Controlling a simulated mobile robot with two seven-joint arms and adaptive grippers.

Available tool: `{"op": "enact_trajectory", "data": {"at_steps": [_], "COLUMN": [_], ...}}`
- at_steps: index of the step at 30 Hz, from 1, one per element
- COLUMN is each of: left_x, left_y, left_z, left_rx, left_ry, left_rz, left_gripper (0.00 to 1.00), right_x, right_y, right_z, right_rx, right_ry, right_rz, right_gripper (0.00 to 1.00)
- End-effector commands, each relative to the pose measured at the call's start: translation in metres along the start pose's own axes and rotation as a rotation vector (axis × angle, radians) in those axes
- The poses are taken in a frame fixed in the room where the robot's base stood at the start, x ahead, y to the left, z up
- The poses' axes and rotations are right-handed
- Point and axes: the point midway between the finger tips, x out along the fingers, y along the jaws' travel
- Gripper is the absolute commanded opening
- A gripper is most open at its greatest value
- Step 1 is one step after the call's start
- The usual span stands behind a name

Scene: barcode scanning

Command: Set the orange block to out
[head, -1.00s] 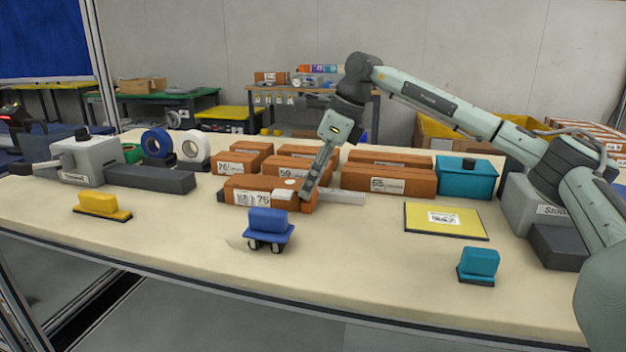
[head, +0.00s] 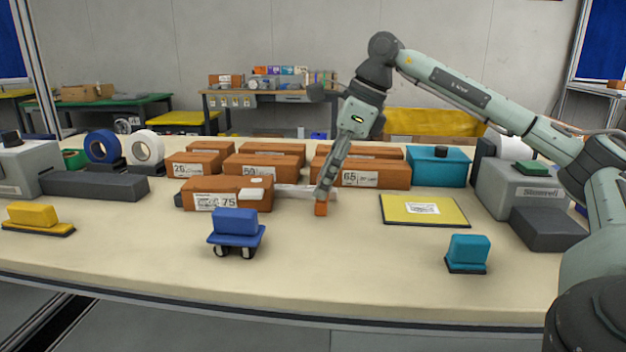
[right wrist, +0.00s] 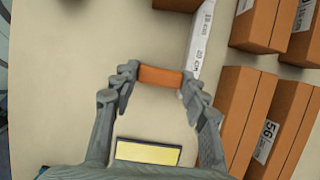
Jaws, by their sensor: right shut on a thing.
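My right gripper (head: 322,196) points down over the middle of the table, shut on a small orange block (head: 321,209). The right wrist view shows the orange block (right wrist: 160,77) held crosswise between the fingertips of the gripper (right wrist: 159,84). I cannot tell whether the block touches the table. A yellow mat (head: 398,212) with a white barcode label lies flat to the right of the gripper. No "out" marking is readable. My left gripper is not in view.
A brown box marked 75 (head: 230,185) and a white bar (head: 296,190) are left of the gripper. More brown boxes (head: 395,176) stand behind. A blue cart-like block (head: 235,226), a yellow block (head: 35,213) and a teal block (head: 468,250) stand in front. The front middle is clear.

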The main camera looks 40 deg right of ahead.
Motion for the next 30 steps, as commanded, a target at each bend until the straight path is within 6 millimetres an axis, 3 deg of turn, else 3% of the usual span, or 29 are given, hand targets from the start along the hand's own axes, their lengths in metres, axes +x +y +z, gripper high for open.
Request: {"op": "enact_trajectory", "data": {"at_steps": [4,5,9,20,25,30], "left_x": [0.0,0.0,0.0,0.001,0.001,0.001], "left_y": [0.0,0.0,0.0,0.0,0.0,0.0], "left_z": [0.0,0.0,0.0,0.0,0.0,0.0], "left_rx": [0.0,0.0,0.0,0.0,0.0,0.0], "left_ry": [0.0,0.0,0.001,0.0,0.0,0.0], "left_rz": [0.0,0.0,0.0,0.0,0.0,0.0], "left_gripper": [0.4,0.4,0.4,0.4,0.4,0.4], "right_x": [0.0,0.0,0.0,-0.003,-0.025,-0.062], "right_y": [-0.001,-0.001,-0.001,0.0,0.0,-0.001], "right_z": [-0.004,-0.005,-0.004,-0.002,-0.001,0.0], "right_rx": [0.004,0.004,0.004,0.002,0.002,0.002], "right_ry": [0.014,0.014,0.012,0.006,0.004,0.002], "right_rz": [0.001,0.001,0.001,0.001,0.001,0.0], "right_gripper": [0.0,0.47,0.64,0.66,0.66,0.66]}}
